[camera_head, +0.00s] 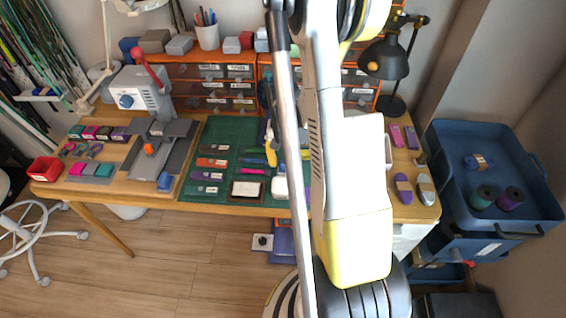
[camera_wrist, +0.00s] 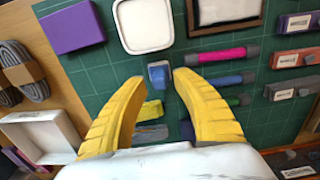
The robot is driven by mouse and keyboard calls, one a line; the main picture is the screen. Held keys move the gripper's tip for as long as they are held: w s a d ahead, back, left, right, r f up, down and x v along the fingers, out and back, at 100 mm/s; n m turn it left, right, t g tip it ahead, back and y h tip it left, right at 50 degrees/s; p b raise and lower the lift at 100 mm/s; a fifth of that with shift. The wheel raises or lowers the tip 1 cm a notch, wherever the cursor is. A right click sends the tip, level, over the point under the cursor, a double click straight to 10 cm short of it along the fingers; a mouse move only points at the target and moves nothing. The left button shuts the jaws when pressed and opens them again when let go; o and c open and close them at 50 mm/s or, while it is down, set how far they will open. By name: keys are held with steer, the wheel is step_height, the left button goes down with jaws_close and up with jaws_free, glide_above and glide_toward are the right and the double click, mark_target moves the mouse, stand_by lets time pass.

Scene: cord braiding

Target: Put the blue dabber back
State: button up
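A small blue block-like piece with a paler face (camera_wrist: 158,74), which looks like the blue dabber, is on the green cutting mat (camera_wrist: 110,75) in the wrist view. It lies just below a white square dish (camera_wrist: 144,24). My gripper (camera_wrist: 158,79) has its two yellow fingers spread, one tip on each side of the blue piece. Gaps show between the tips and the piece, so the gripper is open. I cannot tell its height above the mat. In the head view my arm hides part of this area.
Pink (camera_wrist: 223,55), blue (camera_wrist: 229,79) and green sticks lie right of my fingers. A dark-framed pad (camera_wrist: 226,28), a purple block (camera_wrist: 72,27) and a white open box (camera_wrist: 42,136) are close by. Orange drawers (camera_head: 208,84) stand behind the mat; a blue bin (camera_head: 520,215) is at right.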

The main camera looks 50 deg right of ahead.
mark_target(283, 162)
step_height(283, 162, up, 11)
steer(key=p, duration=0.4)
steer(key=a+r+n+t+h, duration=0.1)
steer(key=a+r+n+t, duration=0.25)
steer(key=a+r, duration=0.8)
steer(key=s+a+r+n+t, duration=0.2)
steer(key=a+r+n, duration=0.1)
steer(key=a, duration=0.4)
steer(key=s+a+r+n+t+y, duration=0.1)
steer(key=s+a+r+n, duration=0.2)
steer(key=a, duration=0.4)
steer(key=shift+s+r+t, duration=0.25)
steer(key=shift+s+t, duration=0.1)
